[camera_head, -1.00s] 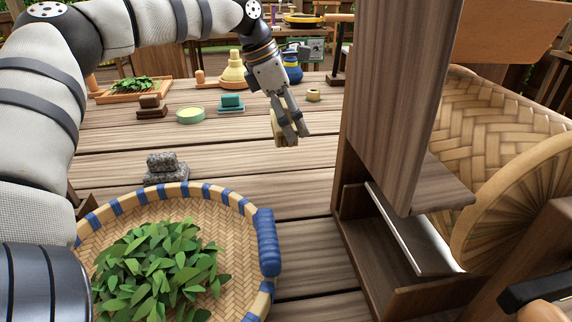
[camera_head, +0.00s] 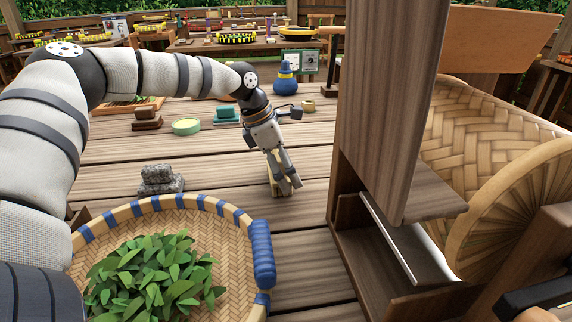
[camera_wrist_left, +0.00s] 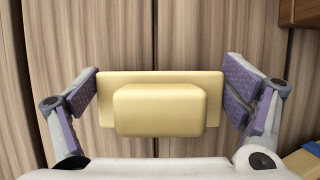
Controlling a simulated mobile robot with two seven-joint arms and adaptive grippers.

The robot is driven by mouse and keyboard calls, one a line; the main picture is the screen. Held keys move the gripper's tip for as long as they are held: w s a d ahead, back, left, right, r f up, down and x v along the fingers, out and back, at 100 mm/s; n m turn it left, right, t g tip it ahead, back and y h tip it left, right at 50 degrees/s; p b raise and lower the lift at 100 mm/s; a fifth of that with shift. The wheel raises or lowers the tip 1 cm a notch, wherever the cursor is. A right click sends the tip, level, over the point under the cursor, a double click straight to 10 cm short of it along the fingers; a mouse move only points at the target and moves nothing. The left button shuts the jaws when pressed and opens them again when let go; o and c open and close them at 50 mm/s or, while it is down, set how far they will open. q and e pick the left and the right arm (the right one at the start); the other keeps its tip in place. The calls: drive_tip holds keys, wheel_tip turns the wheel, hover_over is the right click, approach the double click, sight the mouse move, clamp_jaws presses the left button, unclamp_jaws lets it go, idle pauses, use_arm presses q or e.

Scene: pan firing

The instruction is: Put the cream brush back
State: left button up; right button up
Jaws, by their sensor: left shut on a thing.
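The cream brush (camera_head: 273,176) is a pale block with a raised grip. My left gripper (camera_head: 286,187) is shut on it, low over the wooden table between the basket and the wooden machine. In the left wrist view the brush (camera_wrist_left: 160,108) lies across between both finger pads, above the planks. I cannot tell whether it touches the table. A teal brush (camera_head: 227,114) and a brown brush (camera_head: 147,118) sit farther back, left of my gripper.
A woven basket (camera_head: 236,238) with green leaves stands at the front left, with grey stones (camera_head: 160,179) behind it. A round pale-green dish (camera_head: 186,126) lies farther back. The tall wooden machine (camera_head: 392,130) blocks the right. Bare planks lie around my gripper.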

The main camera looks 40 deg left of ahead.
use_arm(q)
drive_tip(key=shift+f, duration=0.15)
drive_tip(key=o, duration=0.8)
drive_tip(key=shift+o, duration=0.2)
use_arm(e)
drive_tip(key=shift+s+f, duration=0.1)
use_arm(q)
drive_tip(key=p+v, duration=0.1)
drive_tip(key=v, duration=1.1)
use_arm(e)
drive_tip(key=shift+w+r+t, duration=0.3)
drive_tip(key=shift+w+r, duration=0.6)
drive_tip(key=shift+r, duration=0.05)
